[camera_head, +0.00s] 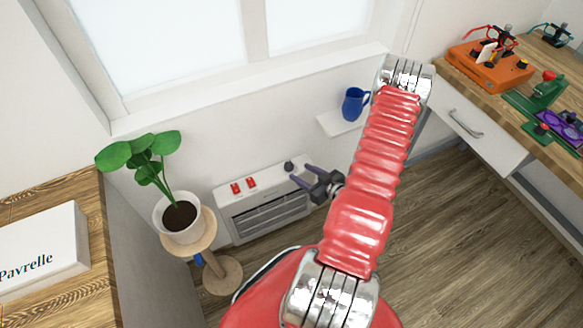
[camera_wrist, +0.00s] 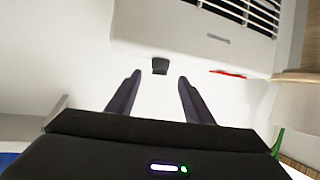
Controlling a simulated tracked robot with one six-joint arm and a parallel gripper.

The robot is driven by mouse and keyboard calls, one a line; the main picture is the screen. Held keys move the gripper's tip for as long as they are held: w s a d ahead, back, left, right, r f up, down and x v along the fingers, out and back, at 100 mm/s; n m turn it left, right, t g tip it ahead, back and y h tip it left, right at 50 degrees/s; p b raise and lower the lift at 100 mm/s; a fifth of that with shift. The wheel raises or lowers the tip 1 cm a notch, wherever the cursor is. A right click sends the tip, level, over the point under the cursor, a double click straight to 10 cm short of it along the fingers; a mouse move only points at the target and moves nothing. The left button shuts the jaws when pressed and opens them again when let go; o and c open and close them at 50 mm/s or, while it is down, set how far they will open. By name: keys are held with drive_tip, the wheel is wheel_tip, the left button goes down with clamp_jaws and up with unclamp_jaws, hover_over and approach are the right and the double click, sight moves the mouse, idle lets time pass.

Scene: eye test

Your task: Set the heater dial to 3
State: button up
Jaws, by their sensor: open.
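The white heater (camera_head: 222,201) stands against the wall below the window, with a dark grille on its front. Its black dial (camera_head: 289,166) is at the right end of the top; no numbers or pointer can be read. My gripper (camera_head: 301,175) is open and empty close to the dial. In the wrist view the dial (camera_wrist: 160,66) shows just beyond and between the two spread fingertips of my gripper (camera_wrist: 160,76), apart from both. The heater's grille (camera_wrist: 245,14) is at the upper right there.
A potted plant (camera_head: 181,218) on a stand is left of the heater. A blue jug (camera_head: 354,104) rests on a small wall shelf (camera_head: 338,124) above right. A workbench (camera_head: 480,82) stands at the right.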

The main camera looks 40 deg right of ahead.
sight(290, 166)
drive_tip(key=shift+x, duration=3.5)
